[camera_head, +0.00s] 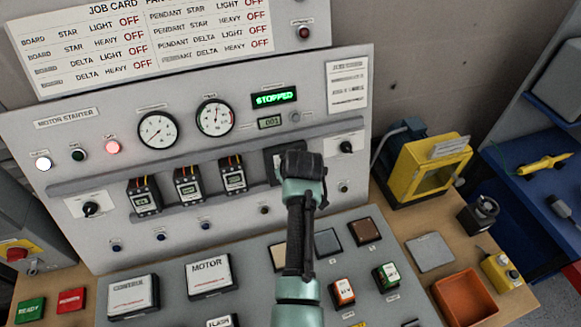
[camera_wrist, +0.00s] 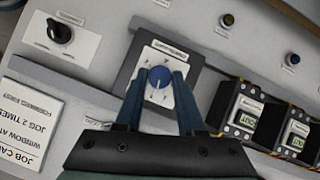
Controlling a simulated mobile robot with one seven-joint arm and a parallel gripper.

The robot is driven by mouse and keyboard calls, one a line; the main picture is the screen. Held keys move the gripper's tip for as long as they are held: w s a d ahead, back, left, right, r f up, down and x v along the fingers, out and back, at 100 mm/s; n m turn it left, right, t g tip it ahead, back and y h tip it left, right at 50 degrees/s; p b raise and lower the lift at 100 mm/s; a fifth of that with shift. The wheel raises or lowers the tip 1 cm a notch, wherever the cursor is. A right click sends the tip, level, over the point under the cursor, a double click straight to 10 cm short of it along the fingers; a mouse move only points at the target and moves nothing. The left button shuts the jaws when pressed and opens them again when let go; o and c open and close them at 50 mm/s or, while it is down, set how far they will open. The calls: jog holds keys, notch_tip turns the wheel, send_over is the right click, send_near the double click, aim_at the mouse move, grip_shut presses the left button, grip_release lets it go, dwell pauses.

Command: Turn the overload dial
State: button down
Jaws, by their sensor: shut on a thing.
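The overload dial (camera_wrist: 159,76) is a round blue knob on a white marked plate (camera_wrist: 146,97) set in a dark square block. In the wrist view, my gripper (camera_wrist: 158,84) has one blue finger on each side of the dial, shut on it. In the head view, my gripper (camera_head: 302,163) is at the dark block (camera_head: 272,165) on the motor starter panel, right of the three relay modules. My gripper hides the dial there. The dial's exact pointer position is too small to tell.
The relay modules (camera_head: 188,186) with wires sit left of the gripper. A black rotary switch (camera_head: 346,146) is close on the right, and it also shows in the wrist view (camera_wrist: 60,33). The green display (camera_head: 274,98) reads STOPPED. A yellow-guarded motor (camera_head: 432,165) stands at the right.

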jog(key=shift+d+f+m+g+y+b, duration=0.1)
jog(key=shift+m+g+y+b, duration=0.1)
jog(key=shift+m+y+b, duration=0.75)
jog(key=shift+d+f+m+g+y+b, duration=0.1)
jog(key=shift+d+m+g+y+b, duration=0.1)
jog(key=shift+m+y+b, duration=0.7)
jog(key=shift+d+m+g+y+b, duration=0.15)
jog(key=shift+m+y+b, duration=0.4)
jog(key=shift+m, duration=0.7)
jog(key=shift+a, duration=0.1)
jog(key=c, duration=0.5)
grip_release()
jog(key=shift+r, duration=0.15)
jog(key=b+v, duration=0.1)
jog(key=v, duration=1.1)
jog(key=shift+s+d+r+b, duration=0.15)
jog(key=shift+s+d+b, duration=0.05)
jog(key=shift+d+b, duration=0.2)
